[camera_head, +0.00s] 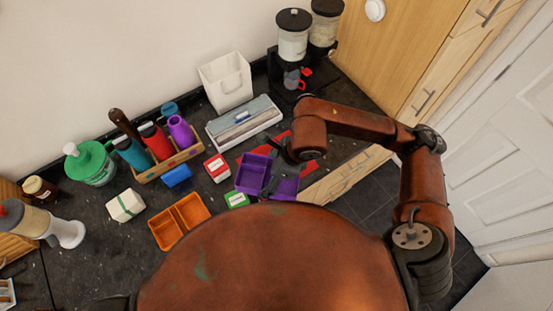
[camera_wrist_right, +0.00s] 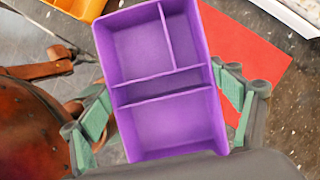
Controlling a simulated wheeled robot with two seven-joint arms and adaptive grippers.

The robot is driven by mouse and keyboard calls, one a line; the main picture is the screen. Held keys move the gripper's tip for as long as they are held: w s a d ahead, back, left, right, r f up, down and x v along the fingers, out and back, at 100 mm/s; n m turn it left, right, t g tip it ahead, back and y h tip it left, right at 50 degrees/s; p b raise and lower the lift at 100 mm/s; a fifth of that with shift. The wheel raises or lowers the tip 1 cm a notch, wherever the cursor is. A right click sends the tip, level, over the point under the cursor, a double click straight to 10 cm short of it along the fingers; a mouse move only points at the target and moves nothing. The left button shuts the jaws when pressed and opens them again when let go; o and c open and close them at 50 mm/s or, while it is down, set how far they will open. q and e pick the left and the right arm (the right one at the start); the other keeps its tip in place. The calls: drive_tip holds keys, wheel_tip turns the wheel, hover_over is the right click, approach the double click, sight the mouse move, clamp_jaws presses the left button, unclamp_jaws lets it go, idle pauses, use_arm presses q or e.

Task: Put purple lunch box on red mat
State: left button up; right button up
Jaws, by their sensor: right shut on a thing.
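The purple lunch box (camera_head: 253,174) has several compartments, and its open top shows in the right wrist view (camera_wrist_right: 165,125). My right gripper (camera_head: 281,158) is shut on it, with green-padded fingers on both sides of the box in the wrist view. The red mat (camera_head: 307,141) lies on the dark counter, partly hidden by my right arm and the box. In the wrist view the mat (camera_wrist_right: 253,60) shows to the right of the box, which overlaps its left side in the picture. The height of the box above the counter is unclear.
A red-and-white box (camera_head: 216,167) and a green-and-white box (camera_head: 236,199) lie close left of the purple box. A long grey-and-white box (camera_head: 243,122) lies behind. An orange divided box (camera_head: 180,220) and a bottle caddy (camera_head: 169,165) stand further left.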

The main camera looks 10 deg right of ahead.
drive_tip(key=w+d+f, duration=0.1)
drive_tip(key=w+f, duration=0.1)
drive_tip(key=w, duration=0.1)
drive_tip(key=w+d+f+p, duration=0.1)
drive_tip(key=w+d+f, duration=0.1)
drive_tip(key=w+f, duration=0.1)
drive_tip(key=w+d+f+p, duration=0.1)
drive_tip(key=w+f, duration=0.1)
drive_tip(key=w, duration=0.2)
drive_tip(key=shift+w+d+f, duration=0.15)
drive_tip(key=shift+d+f, duration=0.05)
drive_tip(key=shift+f, duration=0.2)
drive_tip(key=shift+w+d+f, duration=0.2)
drive_tip(key=shift+w+f, duration=0.3)
drive_tip(key=shift+f, duration=0.2)
wheel_tip(320, 180, down, 2)
drive_tip(key=shift+f+p, duration=0.1)
drive_tip(key=shift+p, duration=0.5)
drive_tip(key=shift+f, duration=0.45)
drive_tip(key=o, duration=1.4)
drive_tip(key=shift+c, duration=0.2)
